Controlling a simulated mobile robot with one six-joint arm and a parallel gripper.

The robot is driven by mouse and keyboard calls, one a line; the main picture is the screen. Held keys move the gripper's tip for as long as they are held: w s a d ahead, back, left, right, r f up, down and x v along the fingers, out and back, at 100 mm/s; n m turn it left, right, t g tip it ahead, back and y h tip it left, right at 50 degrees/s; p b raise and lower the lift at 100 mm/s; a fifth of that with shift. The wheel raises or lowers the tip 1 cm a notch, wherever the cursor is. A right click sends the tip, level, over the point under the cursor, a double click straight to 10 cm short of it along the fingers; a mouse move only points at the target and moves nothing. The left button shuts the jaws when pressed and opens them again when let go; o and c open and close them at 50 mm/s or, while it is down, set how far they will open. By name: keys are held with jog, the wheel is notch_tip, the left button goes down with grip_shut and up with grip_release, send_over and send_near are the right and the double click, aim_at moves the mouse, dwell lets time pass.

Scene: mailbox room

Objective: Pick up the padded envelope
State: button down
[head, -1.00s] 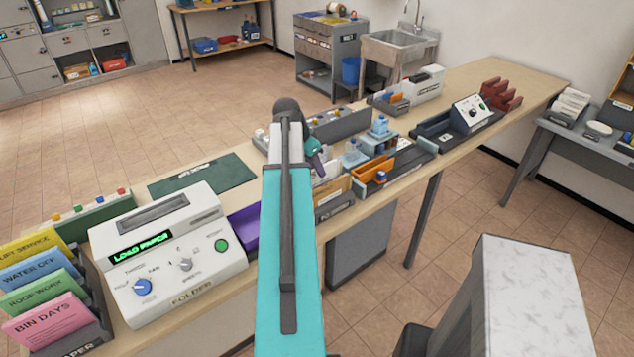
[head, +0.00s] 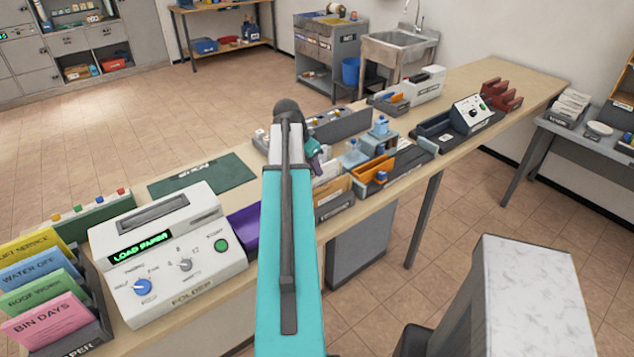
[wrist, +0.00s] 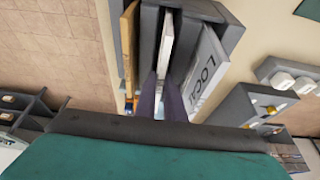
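A grey sorter (wrist: 190,8) holds upright mail below my gripper. A white envelope (wrist: 166,38) stands in its middle slot, seen nearly edge-on in the wrist view. A tan envelope (wrist: 129,45) stands to its left. Which of them is the padded envelope I cannot tell for sure. My gripper (wrist: 161,78) has two dark fingers apart, one on each side of the white envelope's line; contact is not visible. In the head view, the tan envelope (head: 333,188) shows in the sorter, while my arm hides much of the gripper and slots.
A white panel marked LOCAL (wrist: 207,72) leans close on the right in the wrist view. In the head view, the folder machine (head: 165,255) and a purple tray (head: 244,228) are left of my arm. An orange bin (head: 380,172) and bottles are close on the right.

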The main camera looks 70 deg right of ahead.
jog(key=shift+r, duration=0.1)
dwell(0.3)
notch_tip(320, 180, up, 10)
jog(key=b, duration=0.2)
jog(key=shift+r+b, duration=0.15)
jog(key=shift+b, duration=0.2)
dwell(0.4)
jog(key=shift+s, duration=0.15)
dwell(0.5)
